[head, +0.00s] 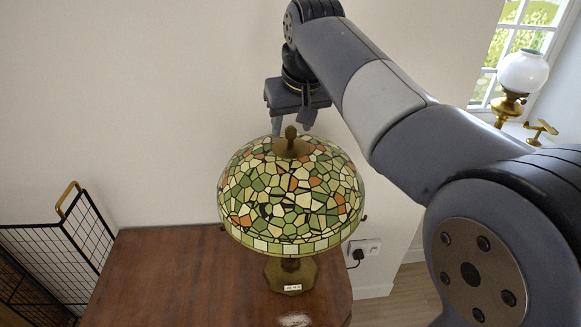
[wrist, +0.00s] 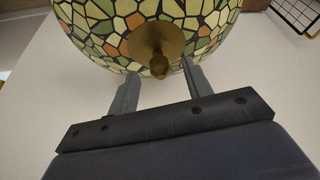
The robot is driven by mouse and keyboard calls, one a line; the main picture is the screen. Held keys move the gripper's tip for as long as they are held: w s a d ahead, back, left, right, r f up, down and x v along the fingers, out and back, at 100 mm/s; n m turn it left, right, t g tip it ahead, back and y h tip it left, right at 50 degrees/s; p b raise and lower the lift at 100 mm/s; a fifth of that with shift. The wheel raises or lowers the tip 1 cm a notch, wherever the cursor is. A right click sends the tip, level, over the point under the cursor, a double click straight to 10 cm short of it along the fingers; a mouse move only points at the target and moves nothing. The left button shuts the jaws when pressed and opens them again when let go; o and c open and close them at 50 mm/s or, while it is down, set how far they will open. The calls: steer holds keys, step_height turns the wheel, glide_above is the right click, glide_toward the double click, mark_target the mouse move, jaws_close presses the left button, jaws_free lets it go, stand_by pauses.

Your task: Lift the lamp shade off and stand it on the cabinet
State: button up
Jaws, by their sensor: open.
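The lamp shade (head: 290,195) is a domed stained-glass shade in green, cream and orange, with a brass cap and finial (head: 291,143) on top. It sits on the brass lamp base (head: 291,273), which stands on the wooden cabinet (head: 160,275). My gripper (head: 291,125) is above and behind the shade's top in the head view. In the wrist view the shade (wrist: 110,25) fills the upper part, and the finial (wrist: 159,65) shows between the two spread fingers of my gripper (wrist: 158,75). The fingers are open and hold nothing. Whether they touch the shade cannot be told.
The cabinet top is bare to the left of the lamp. A black wire rack (head: 65,245) stands at the left. A wall socket with a plug (head: 362,250) is right of the lamp. A white-globed oil lamp (head: 520,75) stands by the window. A plain wall is behind.

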steer(key=shift+x, duration=1.45)
steer(key=shift+c, duration=0.4)
jaws_close()
steer(key=shift+r, duration=0.15)
